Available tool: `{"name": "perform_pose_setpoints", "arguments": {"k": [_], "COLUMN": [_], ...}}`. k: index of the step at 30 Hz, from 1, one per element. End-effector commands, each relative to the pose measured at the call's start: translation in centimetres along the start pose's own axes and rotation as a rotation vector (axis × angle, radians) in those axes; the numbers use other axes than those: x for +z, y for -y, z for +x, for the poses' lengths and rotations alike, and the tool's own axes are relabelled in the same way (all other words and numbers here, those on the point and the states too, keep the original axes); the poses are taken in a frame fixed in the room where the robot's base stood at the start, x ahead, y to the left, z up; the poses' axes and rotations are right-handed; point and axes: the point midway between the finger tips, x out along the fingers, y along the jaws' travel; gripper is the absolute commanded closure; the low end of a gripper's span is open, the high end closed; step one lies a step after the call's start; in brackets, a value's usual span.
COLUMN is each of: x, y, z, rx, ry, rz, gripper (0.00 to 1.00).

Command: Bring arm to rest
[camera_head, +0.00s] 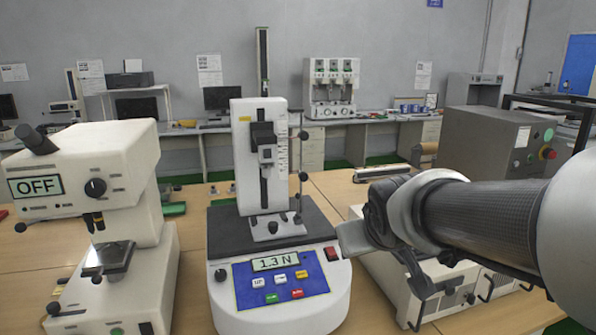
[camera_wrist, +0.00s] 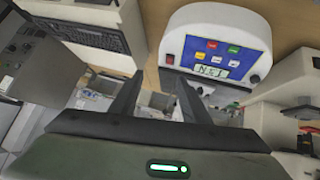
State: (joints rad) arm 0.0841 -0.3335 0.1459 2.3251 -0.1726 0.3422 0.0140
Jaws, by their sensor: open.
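My arm (camera_head: 475,220) reaches in from the right in the head view. Its end hangs in the air to the right of the force tester (camera_head: 280,285), a white machine with a blue panel and a display reading 1.3 N. In the wrist view my gripper (camera_wrist: 158,88) has its two dark fingers apart with nothing held between them. The same tester (camera_wrist: 218,45) appears upside down beyond the fingers, at the upper right. The gap between tester and gripper is hard to judge.
A white microscope-like machine (camera_head: 95,200) with an OFF display stands at the left. A grey box machine (camera_head: 490,145) and a pale instrument case (camera_head: 385,270) are on the right, close to my arm.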

Motion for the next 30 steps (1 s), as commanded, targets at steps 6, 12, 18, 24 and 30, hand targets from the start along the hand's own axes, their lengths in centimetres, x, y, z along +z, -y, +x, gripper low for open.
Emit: {"name": "perform_pose_setpoints", "arguments": {"k": [6,12,18,24,30], "x": [7.7,13.5,11.7,8.3,5.3], "y": [-0.2,1.1,0.6,-0.3,-1.1], "z": [-6.5,-10.6,-14.3,-17.5,-20.4], "rx": [-0.014,-0.073,-0.088,-0.087,-0.087], "ry": [0.168,0.287,0.318,0.317,0.316], "rz": [0.118,0.199,0.211,0.211,0.21], "gripper": [0.57,0.57,0.57,0.57,0.57]}}
